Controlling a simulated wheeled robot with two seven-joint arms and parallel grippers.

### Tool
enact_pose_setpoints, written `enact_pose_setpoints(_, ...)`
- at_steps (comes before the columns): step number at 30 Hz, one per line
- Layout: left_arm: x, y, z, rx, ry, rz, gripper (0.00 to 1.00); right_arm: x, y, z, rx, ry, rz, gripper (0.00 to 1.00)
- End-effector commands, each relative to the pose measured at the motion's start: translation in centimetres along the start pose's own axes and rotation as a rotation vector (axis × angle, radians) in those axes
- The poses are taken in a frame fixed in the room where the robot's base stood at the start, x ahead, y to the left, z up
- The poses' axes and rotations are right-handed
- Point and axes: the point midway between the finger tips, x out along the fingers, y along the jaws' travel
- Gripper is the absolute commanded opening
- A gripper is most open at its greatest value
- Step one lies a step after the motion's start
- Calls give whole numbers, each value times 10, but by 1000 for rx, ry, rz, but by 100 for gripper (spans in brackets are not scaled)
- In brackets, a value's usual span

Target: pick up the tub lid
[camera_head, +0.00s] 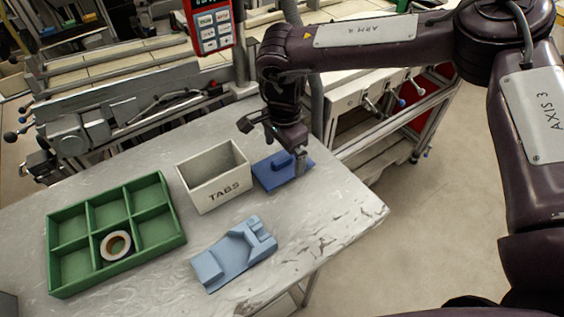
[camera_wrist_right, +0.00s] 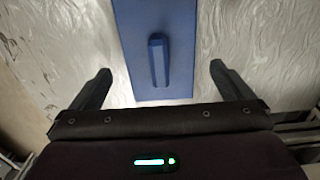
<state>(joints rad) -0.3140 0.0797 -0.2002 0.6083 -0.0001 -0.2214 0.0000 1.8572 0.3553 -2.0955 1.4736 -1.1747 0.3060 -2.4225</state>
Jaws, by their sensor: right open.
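The tub lid (camera_head: 268,176) is a flat dark blue plate with a raised bar handle, lying on the table to the right of the tub (camera_head: 217,190). My right gripper (camera_head: 303,170) is just over the lid's right part. In the right wrist view the lid (camera_wrist_right: 180,60) lies ahead, with its handle upright in the picture, between the two spread fingers of my right gripper (camera_wrist_right: 160,82). The fingers are open and hold nothing. My left gripper is not in view.
A green divided tray (camera_head: 117,228) stands at the left, with a tape reel (camera_head: 116,245) in one compartment. A light blue fixture (camera_head: 235,256) lies in front of the tub. The table (camera_head: 335,215) is bare at its right corner. A rail stands behind.

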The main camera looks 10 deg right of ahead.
Motion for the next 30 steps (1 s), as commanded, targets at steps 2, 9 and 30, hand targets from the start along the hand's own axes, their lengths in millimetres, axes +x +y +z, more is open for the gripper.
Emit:
enact_pose_setpoints(2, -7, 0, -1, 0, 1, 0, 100, 11, 3, -2, 1, -2, 5, 100)
enact_pose_setpoints(9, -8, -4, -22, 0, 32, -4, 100, 31, 2, -2, 2, 0, 1, 100)
enact_pose_setpoints(30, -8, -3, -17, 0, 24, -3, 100, 30, 2, -2, 1, 0, 0, 58)
